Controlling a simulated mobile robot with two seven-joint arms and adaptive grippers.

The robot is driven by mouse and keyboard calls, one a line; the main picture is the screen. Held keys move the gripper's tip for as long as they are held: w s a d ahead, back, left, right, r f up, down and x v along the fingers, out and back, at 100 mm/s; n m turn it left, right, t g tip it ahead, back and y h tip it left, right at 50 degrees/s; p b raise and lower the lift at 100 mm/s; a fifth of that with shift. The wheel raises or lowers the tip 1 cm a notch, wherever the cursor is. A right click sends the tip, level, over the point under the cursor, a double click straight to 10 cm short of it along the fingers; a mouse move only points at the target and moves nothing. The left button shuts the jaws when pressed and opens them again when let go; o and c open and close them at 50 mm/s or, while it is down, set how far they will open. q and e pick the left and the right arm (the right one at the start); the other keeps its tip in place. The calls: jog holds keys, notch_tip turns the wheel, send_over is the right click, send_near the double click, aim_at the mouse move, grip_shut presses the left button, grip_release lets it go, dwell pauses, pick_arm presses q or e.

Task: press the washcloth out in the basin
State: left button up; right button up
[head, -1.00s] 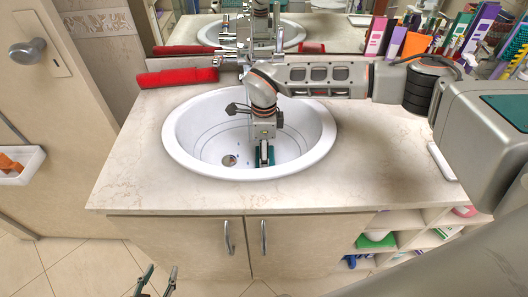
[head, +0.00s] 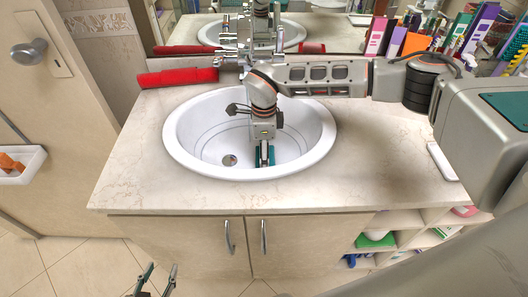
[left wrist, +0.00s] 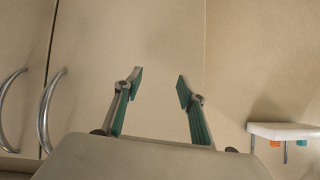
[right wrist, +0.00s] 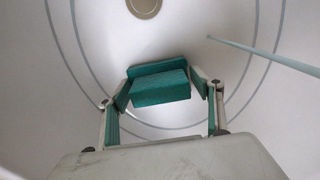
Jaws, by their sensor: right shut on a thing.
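The white basin (head: 185,150) is set in the vanity counter. The washcloth, a folded teal block (right wrist: 160,87), is between the fingers of my right gripper (right wrist: 160,92), low inside the basin. In the head view the right gripper (head: 265,157) points down near the basin's front wall, and only a little teal shows there. Whether the cloth touches the basin floor cannot be told. My left gripper (left wrist: 160,86) is open and empty in front of the cabinet doors; it also shows at the bottom of the head view (head: 155,276).
A drain (head: 229,160) lies left of the right gripper. A red cloth (head: 178,77) lies at the counter's back left. Boxes and bottles (head: 460,35) crowd the back right. Cabinet doors (head: 190,245) and open shelves are below. The counter's front left is clear.

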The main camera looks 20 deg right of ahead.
jog(key=shift+s+f, duration=0.1)
notch_tip(320, 180, up, 5)
jog(key=p, duration=0.4)
jog(key=shift+r, duration=4.05)
